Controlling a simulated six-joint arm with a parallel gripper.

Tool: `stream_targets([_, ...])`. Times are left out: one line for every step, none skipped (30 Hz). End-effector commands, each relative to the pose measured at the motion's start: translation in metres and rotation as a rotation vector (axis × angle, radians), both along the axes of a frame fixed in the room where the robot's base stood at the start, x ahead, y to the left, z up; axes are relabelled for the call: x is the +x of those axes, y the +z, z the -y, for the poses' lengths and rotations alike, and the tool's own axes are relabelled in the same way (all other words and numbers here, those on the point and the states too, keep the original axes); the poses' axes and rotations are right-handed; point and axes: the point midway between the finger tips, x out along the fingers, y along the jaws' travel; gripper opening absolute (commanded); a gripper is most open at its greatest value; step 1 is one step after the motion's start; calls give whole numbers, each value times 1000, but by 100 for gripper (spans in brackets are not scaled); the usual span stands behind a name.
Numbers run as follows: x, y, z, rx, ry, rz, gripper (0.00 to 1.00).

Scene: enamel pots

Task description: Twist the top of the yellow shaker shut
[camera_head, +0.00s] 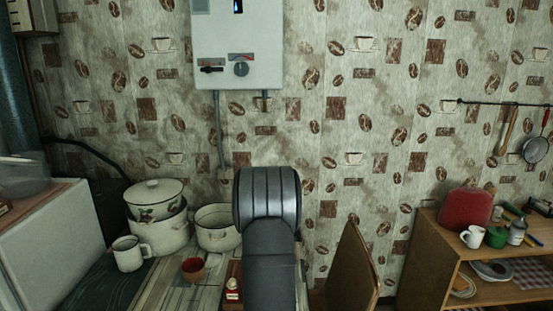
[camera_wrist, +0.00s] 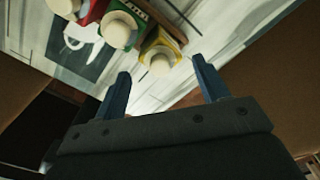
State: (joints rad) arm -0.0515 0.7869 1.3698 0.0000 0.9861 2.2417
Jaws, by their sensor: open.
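The yellow shaker (camera_wrist: 150,41) shows in the wrist view at top middle, with a round cream top (camera_wrist: 160,65). Whether that top is fully shut cannot be told. My gripper (camera_wrist: 160,68) is open, its two blue fingers apart and nothing visibly between them. The fingers point toward the yellow shaker, which appears beyond them, apart from them as far as I can tell. In the head view my arm covers the middle, and neither the fingers nor the yellow shaker can be made out.
A green shaker (camera_wrist: 132,17) and a red shaker (camera_wrist: 90,12) stand left of the yellow one. The red one also shows in the head view (camera_head: 232,295). Pots (camera_head: 158,228), an enamel mug (camera_head: 128,254) and a brown cup (camera_head: 193,270) stand left. A chair back (camera_head: 352,275) rises right.

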Motion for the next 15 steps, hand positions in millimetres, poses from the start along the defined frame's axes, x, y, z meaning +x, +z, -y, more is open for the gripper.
stream_targets([1, 6, 0, 0, 0, 3, 67])
stream_targets([1, 9, 0, 0, 0, 4, 67])
stream_targets([1, 14, 0, 0, 0, 4, 67])
stream_targets([1, 17, 0, 0, 0, 4, 67])
stream_targets([1, 20, 0, 0, 0, 3, 67])
stream_targets([1, 23, 0, 0, 0, 4, 67])
stream_targets([1, 26, 0, 0, 0, 4, 67])
stream_targets([1, 29, 0, 0, 0, 4, 67])
stream_targets([1, 34, 0, 0, 0, 4, 67])
stream_targets([1, 37, 0, 0, 0, 4, 67])
stream_targets([1, 40, 0, 0, 0, 4, 67])
stream_targets([1, 43, 0, 0, 0, 4, 67])
stream_targets([1, 46, 0, 0, 0, 3, 67])
stream_targets([0, 49, 0, 0, 0, 2, 67])
stream_targets([0, 52, 0, 0, 0, 2, 67])
